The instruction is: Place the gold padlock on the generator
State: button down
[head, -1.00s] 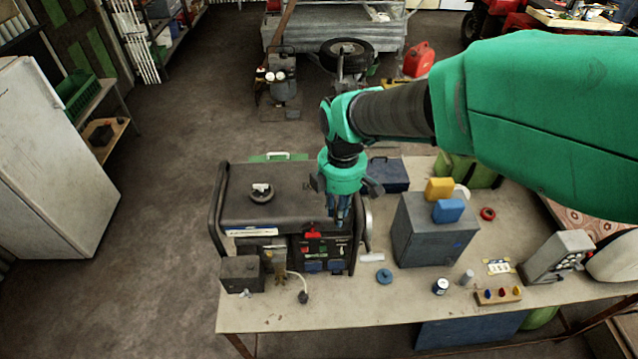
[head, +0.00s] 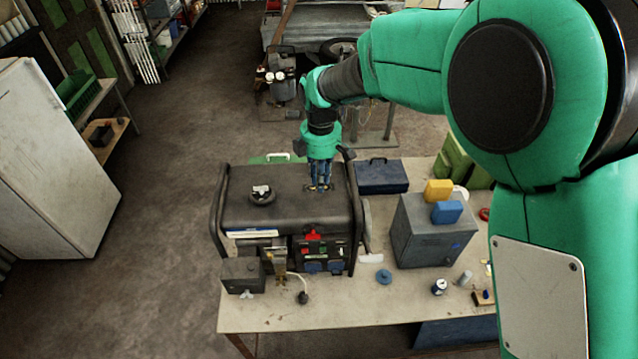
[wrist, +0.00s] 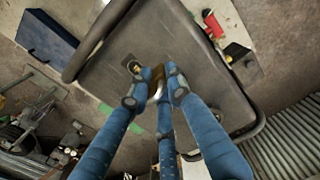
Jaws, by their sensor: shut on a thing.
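My gripper (head: 319,187) points down over the right part of the generator's top. In the wrist view, its blue fingers (wrist: 155,82) are shut on the gold padlock (wrist: 157,86), of which only a small gold curved part shows between them. In the head view I cannot make the padlock out. The generator (head: 285,208) is a black box in a tube frame on the table, and its flat top also shows in the wrist view (wrist: 185,45). The fingertips are very near that top; I cannot tell whether the padlock touches it.
A round black cap with a pale piece (head: 262,194) sits on the generator's left half. A blue toolbox (head: 382,176) and a grey cabinet (head: 425,238) with yellow and blue items stand to the right. A dark box (head: 242,272) is at the front left of the table (head: 340,315).

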jog(key=shift+w, duration=0.25)
jog(key=shift+w, duration=0.1)
jog(key=shift+w+a, duration=0.1)
jog(key=shift+w, duration=0.1)
jog(key=shift+w+f, duration=0.1)
jog(key=shift+f, duration=1.75)
jog(key=c, duration=1.6)
grip_release()
jog(key=shift+f, duration=0.1)
jog(key=shift+p, duration=0.3)
